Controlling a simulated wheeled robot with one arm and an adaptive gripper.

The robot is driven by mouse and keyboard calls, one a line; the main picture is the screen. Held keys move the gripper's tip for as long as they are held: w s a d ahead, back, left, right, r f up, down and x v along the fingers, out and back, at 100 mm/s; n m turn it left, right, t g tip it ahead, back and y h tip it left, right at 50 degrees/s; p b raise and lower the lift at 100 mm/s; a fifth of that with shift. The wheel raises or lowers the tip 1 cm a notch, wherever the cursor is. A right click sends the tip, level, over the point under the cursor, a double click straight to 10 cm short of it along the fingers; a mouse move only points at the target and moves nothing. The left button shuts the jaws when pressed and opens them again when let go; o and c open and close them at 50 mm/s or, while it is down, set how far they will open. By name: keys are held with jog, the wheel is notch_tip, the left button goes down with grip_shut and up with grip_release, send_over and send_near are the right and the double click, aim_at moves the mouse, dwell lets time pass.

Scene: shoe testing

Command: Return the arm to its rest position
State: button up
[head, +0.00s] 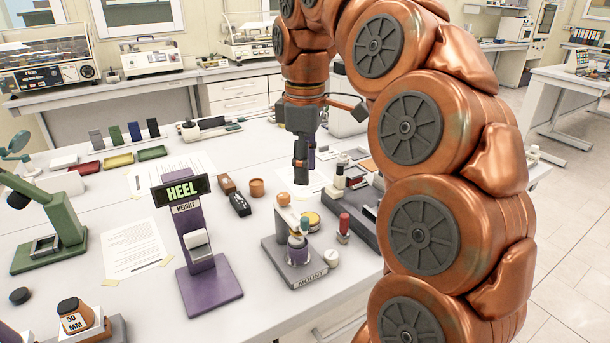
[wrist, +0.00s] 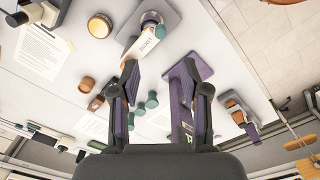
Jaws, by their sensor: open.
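My copper-coloured arm arches over the right half of the head view. My gripper (head: 302,170) hangs from it, pointing down over the far middle of the table. In the wrist view my gripper (wrist: 160,78) has its two dark fingers spread apart. I see nothing held between them; teal knobs (wrist: 140,108) show in the gap, apparently beyond the fingers.
The white table (head: 150,290) carries a purple stand (head: 205,262) with a HEEL HEIGHT sign, a grey MOUNT base (head: 292,272), a green device (head: 55,225) and a 50 MM piece (head: 75,318). Small bottles and a dark rack (head: 362,215) stand near my arm. Benches line the back wall.

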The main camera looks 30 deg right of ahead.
jog(key=shift+r, duration=0.25)
jog(key=shift+s+a, duration=0.1)
dwell(0.4)
jog(key=s+a+f+m+g+p, duration=0.1)
jog(key=s+a+f+m, duration=0.3)
jog(key=s+f, duration=0.6)
jog(key=s+a+f+m+p, duration=0.1)
jog(key=s+a+f+m, duration=0.4)
jog(key=s+f, duration=0.5)
jog(key=s+a, duration=0.1)
jog(key=s, duration=0.3)
jog(key=shift+a+g, duration=0.15)
jog(key=shift+g, duration=0.25)
